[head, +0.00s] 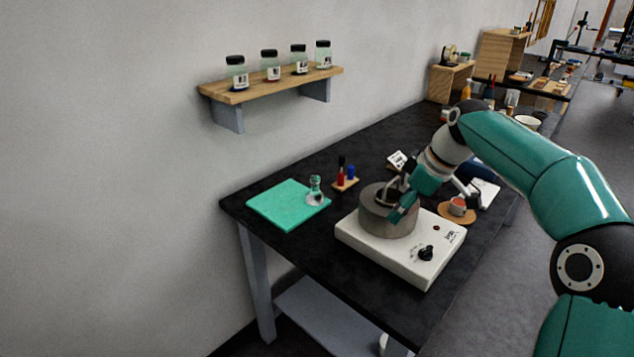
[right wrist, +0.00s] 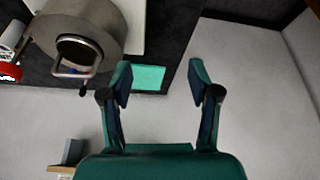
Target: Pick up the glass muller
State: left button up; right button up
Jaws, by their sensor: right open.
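The glass muller (head: 315,190) is a small clear glass piece with a knob-like top. It stands near the right corner of the green mat (head: 275,207) on the black bench. My right gripper (head: 435,200) is open, near the grey pot and well to the right of the muller in the head view. In the right wrist view the open fingers (right wrist: 160,76) have nothing between them, and part of the green mat (right wrist: 149,79) shows beyond them. I cannot make out the muller there. My left gripper is out of view.
A grey round pot with a handle (head: 375,218) sits on a white hotplate (head: 385,250), between my right gripper and the mat. A small stand with red and blue items (head: 345,184) is behind the muller. A wall shelf (head: 260,89) holds several jars.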

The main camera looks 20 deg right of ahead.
aim_at(314, 197)
jog(key=i, duration=1)
jog(key=u, duration=0.1)
